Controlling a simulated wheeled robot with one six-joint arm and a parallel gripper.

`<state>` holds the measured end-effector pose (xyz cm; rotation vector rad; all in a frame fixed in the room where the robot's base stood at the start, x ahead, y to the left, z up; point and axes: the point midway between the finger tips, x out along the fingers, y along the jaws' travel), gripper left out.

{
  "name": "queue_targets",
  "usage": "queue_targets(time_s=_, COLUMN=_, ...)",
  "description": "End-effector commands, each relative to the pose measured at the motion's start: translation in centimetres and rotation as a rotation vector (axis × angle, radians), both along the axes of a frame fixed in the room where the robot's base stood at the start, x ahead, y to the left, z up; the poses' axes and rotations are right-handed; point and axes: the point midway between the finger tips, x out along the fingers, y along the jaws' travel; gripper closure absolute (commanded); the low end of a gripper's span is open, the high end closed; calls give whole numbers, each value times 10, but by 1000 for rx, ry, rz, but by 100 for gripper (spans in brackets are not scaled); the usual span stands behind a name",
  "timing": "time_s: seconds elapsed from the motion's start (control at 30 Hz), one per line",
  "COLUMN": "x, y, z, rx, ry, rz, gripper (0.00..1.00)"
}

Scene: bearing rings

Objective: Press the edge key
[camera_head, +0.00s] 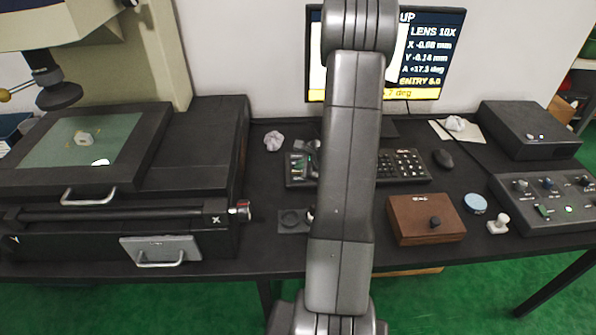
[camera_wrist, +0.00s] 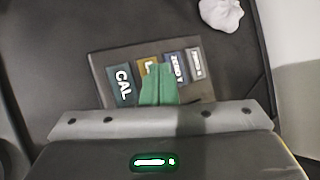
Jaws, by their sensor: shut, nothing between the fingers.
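In the wrist view a dark key panel (camera_wrist: 100,62) carries several coloured keys. A teal key reads CAL (camera_wrist: 122,85). Beside it are a yellow key (camera_wrist: 147,64) partly covered by my fingers, a blue-grey key (camera_wrist: 175,62) and a grey key (camera_wrist: 196,62). No key legibly reads edge; the near part of the panel is hidden. My gripper (camera_wrist: 158,72) is shut and empty, its green fingertips over the panel by the yellow key. Whether they touch it I cannot tell. In the head view the panel (camera_head: 289,178) is left of my arm, which hides most of the gripper.
A keyboard (camera_head: 405,166) and mouse (camera_head: 444,158) lie right of my arm, below the monitor (camera_head: 450,60). A wooden box (camera_head: 425,222) stands in front. The measuring stage (camera_head: 200,155) fills the left. Crumpled paper (camera_head: 273,141) lies behind the panel, also in the wrist view (camera_wrist: 222,14).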

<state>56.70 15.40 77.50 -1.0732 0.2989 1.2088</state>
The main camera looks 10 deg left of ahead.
Motion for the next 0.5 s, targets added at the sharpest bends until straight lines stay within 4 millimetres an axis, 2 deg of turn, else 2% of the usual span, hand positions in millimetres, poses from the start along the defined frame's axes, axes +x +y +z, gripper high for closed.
queue_targets(time_s=0.5, x=0, y=0, z=15, rx=0, ry=1, rz=1, gripper=100)
